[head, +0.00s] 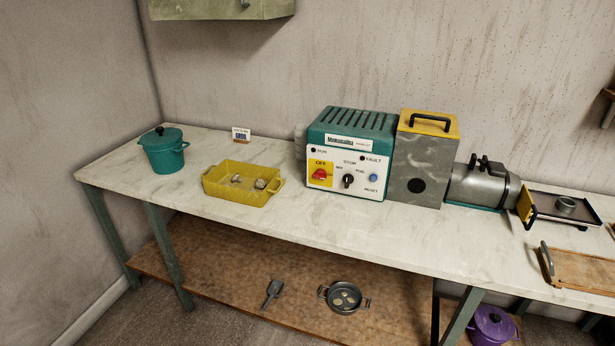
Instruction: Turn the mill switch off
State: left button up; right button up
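The mill (352,133) stands on the marble-topped bench, a teal box with a white front panel. A red rotary switch (319,174) sits on a yellow plate marked OFF at the panel's lower left; which way it is turned is too small to tell. A black selector knob (348,180) is under the word STOP, and a blue reset button (373,178) is to its right. The RUN and FAULT lamps look dark. Neither of my grippers is in the head view.
A yellow dish (241,196) with small lumps and a teal lidded pot (164,151) stand left of the mill. A grey housing (419,170) with a yellow top and a metal cylinder (479,183) adjoin its right. The bench front before the panel is clear.

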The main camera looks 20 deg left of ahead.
aim_at(320, 174)
jog(key=i+j, duration=0.1)
jog(key=j, duration=0.45)
jog(key=i+j, duration=0.1)
jog(key=j, duration=0.45)
jog(key=i+j, duration=0.1)
jog(key=j, duration=0.4)
jog(key=i+j+z, duration=0.1)
jog(key=j, duration=1)
jog(key=i, duration=0.05)
